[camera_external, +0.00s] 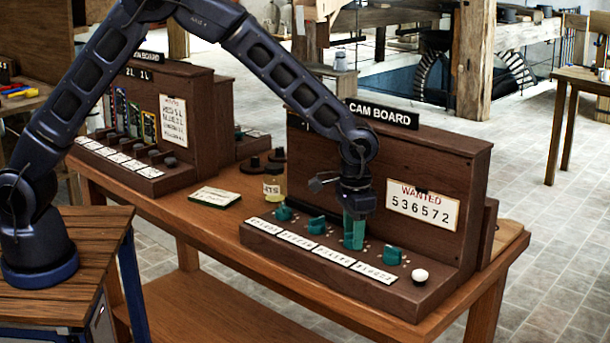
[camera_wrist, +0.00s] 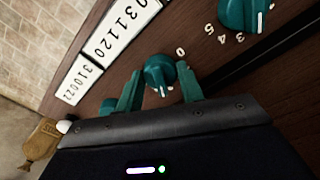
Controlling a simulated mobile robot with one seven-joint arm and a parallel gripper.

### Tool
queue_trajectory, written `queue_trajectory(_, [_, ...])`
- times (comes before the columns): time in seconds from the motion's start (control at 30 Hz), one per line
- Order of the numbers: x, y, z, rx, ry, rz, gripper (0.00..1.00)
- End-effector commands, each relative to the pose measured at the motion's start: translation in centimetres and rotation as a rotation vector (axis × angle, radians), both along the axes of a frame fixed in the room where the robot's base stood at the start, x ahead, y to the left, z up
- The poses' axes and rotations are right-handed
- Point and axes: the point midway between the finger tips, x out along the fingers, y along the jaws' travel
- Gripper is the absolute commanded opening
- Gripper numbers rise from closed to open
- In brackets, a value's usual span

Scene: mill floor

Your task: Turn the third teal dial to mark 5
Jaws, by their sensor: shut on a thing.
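The cam board (camera_external: 300,160) carries a row of teal dials on its sloping front panel. My gripper (camera_external: 354,238) points down with its teal fingers at the third dial, which they mostly hide in the external view. In the wrist view the third dial (camera_wrist: 157,72) sits between the two fingers of my gripper (camera_wrist: 160,88), and they are shut on it. A white pointer line on this dial faces the gripper body. A 0 mark shows beside it; its other marks are hidden or unclear.
The second dial (camera_wrist: 238,14), with marks 3, 4 and 5 near it, and the fourth dial (camera_external: 392,255) flank the held one closely. A white knob (camera_external: 419,275) stands at the panel's right end. A WANTED card (camera_external: 422,207) reads 536572. A yellow jar (camera_external: 273,187) stands behind left.

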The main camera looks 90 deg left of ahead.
Motion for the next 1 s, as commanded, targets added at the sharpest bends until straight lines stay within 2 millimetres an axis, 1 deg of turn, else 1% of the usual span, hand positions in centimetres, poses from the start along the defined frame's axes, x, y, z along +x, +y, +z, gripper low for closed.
queue_trajectory(0.6, [0.06,0.13,0.02,-0.001,-0.002,-0.576,0.15])
queue_trajectory(0.8, [0.06,0.08,0.01,-0.001,-0.002,-0.731,0.15])
queue_trajectory(1.0, [0.06,0.04,0.01,0.000,-0.002,-0.842,0.15])
